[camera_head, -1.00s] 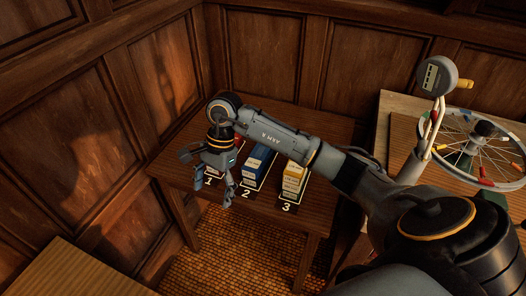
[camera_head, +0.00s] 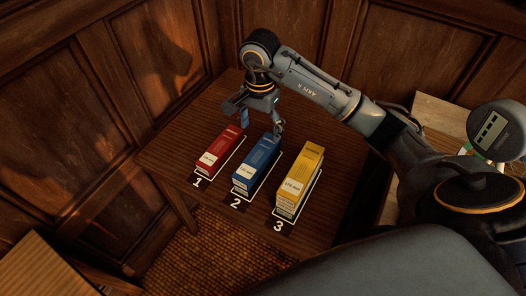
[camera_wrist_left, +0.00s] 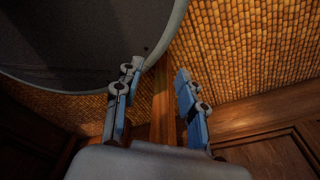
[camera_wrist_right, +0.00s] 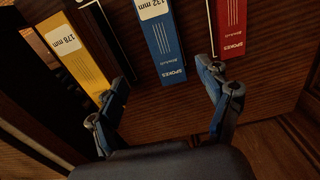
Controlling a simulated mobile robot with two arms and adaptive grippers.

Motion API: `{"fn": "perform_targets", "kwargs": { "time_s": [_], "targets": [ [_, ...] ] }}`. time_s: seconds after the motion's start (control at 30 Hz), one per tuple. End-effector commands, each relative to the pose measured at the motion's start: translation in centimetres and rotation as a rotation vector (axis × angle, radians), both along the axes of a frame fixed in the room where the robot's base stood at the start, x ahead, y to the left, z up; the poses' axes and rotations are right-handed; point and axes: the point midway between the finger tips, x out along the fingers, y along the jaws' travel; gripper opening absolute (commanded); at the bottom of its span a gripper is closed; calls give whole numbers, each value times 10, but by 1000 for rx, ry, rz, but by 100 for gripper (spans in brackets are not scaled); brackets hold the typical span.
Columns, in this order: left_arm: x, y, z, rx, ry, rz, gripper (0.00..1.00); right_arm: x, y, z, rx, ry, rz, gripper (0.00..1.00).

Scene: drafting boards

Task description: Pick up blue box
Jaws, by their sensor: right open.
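The blue box (camera_head: 257,163) lies on the wooden table at the place marked 2, between a red box (camera_head: 219,149) and a yellow box (camera_head: 300,178). My right gripper (camera_head: 260,122) is open and empty, above the table near the far end of the blue box. In the right wrist view the blue box (camera_wrist_right: 160,38) shows ahead, between the open fingers (camera_wrist_right: 168,102) and apart from them. Its label ends in "32 mm" and it reads "SPOKES". My left gripper (camera_wrist_left: 157,102) shows only in its own wrist view, with its fingers apart and nothing between them.
The red box stands close on one side and the yellow box on the other, at places 1 and 3. Wood-panelled walls (camera_head: 150,60) close off the back and left. The table (camera_head: 170,150) is bare left of the red box.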

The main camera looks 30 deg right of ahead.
Motion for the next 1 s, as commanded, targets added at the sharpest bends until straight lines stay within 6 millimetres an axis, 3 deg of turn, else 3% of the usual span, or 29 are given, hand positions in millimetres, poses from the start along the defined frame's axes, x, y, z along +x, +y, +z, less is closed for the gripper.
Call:
{"fn": "perform_targets", "kwargs": {
  "time_s": [0.27, 0.67, 0.8, 1.0],
  "targets": [
    [-20, 29, 7, 36, 31, -1, 40, -1, 1, -54, 1, 6, -2, 78],
    [-7, 6, 20, 7, 11, 2, 40, 2, 6, -93, 4, 8, -3, 78],
    [-5, 6, 24, 7, 7, 0, 40, 4, 7, -114, 2, 5, -2, 78],
    [-6, 10, 24, 12, 9, -2, 40, 4, 6, -125, 0, 1, -1, 78]
  ]
}}
